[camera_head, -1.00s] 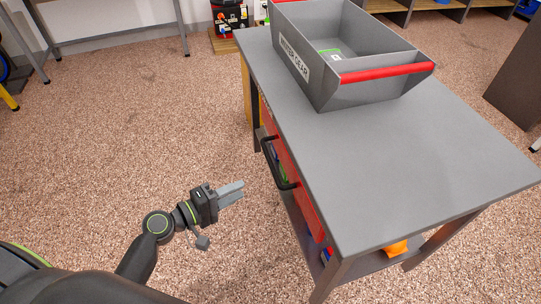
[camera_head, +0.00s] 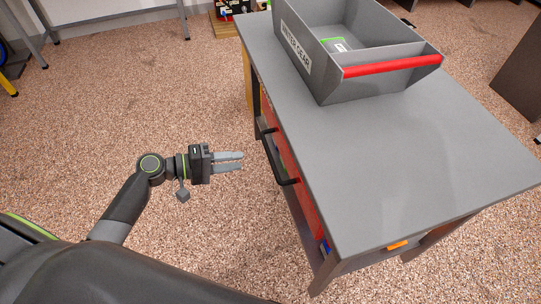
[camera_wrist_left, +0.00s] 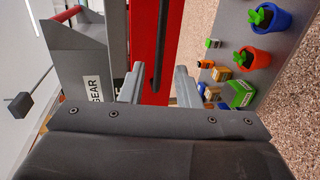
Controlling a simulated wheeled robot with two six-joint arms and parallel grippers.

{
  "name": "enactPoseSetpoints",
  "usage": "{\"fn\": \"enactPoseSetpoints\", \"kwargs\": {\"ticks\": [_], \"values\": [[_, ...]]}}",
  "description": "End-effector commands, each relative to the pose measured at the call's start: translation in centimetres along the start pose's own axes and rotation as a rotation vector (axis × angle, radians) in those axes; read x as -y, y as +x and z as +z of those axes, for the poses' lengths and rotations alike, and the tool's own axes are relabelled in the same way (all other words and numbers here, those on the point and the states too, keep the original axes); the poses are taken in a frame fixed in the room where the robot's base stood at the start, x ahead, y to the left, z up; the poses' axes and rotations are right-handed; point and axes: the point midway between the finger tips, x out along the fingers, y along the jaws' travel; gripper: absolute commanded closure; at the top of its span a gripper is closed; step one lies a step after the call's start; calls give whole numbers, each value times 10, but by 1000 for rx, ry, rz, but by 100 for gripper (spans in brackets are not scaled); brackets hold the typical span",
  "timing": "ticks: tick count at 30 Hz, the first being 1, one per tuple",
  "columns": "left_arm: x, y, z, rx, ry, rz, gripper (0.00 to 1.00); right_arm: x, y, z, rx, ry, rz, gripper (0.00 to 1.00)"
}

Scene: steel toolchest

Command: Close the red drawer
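The red drawer (camera_head: 303,190) is under the grey tabletop of the workbench, its front facing left, with a black bar handle (camera_head: 275,160) standing out from it. How far the drawer sticks out is hard to tell. My left gripper (camera_head: 242,162) is left of the handle, apart from it, fingers pointing at it. The gripper is open and empty. In the left wrist view the red drawer front (camera_wrist_left: 147,70) and dark handle (camera_wrist_left: 161,40) lie beyond and between the two spread fingers (camera_wrist_left: 160,85). My right gripper is not in view.
A grey toolbox (camera_head: 345,90) with a red bar handle stands on the workbench top (camera_head: 420,160). A lower shelf (camera_wrist_left: 225,50) holds potted plants (camera_wrist_left: 267,18) and small boxes. The floor left of the workbench is clear.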

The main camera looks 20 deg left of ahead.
Motion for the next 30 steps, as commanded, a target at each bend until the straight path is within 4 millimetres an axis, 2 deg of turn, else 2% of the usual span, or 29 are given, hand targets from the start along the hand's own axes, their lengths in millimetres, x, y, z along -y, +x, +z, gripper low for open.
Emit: {"fn": "enactPoseSetpoints", "kwargs": {"ticks": [9, 15, 21, 29, 30], "values": [[-1, 64, 0, 0, -3, 5, 70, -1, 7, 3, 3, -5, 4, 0], [0, 94, 0, 0, -1, 2, 70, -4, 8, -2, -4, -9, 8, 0], [0, 107, 0, 0, 0, -1, 70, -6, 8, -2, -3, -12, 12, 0], [0, 108, 0, 0, 0, -1, 70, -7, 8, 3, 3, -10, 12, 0], [0, 108, 0, 0, 0, -1, 73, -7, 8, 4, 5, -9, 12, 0]]}}
